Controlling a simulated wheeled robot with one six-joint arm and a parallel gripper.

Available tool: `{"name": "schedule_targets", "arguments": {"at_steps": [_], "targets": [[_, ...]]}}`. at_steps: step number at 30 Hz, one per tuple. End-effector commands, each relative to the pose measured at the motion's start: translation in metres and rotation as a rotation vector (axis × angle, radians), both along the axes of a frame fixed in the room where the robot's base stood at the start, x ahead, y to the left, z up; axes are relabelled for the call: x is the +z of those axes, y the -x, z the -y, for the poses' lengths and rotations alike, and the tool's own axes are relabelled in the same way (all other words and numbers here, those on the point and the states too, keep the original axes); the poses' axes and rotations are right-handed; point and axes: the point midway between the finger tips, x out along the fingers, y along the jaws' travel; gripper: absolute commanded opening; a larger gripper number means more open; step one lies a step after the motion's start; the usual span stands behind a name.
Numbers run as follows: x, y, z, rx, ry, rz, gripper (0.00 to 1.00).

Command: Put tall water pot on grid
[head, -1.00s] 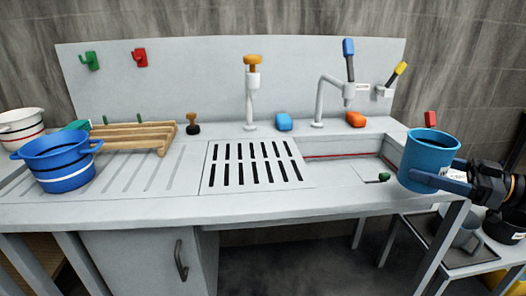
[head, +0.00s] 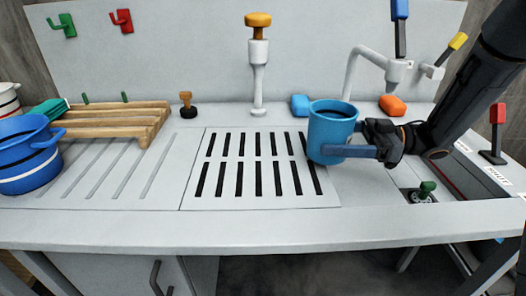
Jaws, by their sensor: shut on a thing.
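The tall water pot (head: 328,132) is a blue cylinder with dark contents or a dark inside, held upright. My gripper (head: 350,150) comes from the right and is shut on the pot's side. The grid (head: 250,196) is a pale panel with two rows of dark slots, set in the counter. The pot shows over the grid's right edge and hides part of it. It seems to be above the surface, but the exact height is hard to tell.
A tap (head: 258,70) with an orange knob stands behind the grid. Blue (head: 299,105) and orange (head: 393,105) blocks lie at the back. A wooden rack (head: 112,122) and a blue pot (head: 27,160) are on the left. A green valve (head: 426,189) is in the sink at right. The grid's top is clear.

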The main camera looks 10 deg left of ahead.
Motion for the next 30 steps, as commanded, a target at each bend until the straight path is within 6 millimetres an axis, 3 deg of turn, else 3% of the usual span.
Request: {"name": "schedule_targets", "arguments": {"at_steps": [5,15,26,30], "targets": [[0.001,0.004,-0.026,-0.012,0.0,0.0,0.37],[0.001,0.015,-0.101,-0.018,0.001,0.0,0.37],[0.0,0.02,-0.133,-0.018,0.001,-0.001,0.37],[0.001,0.024,-0.154,-0.015,0.001,-0.001,0.37]]}}
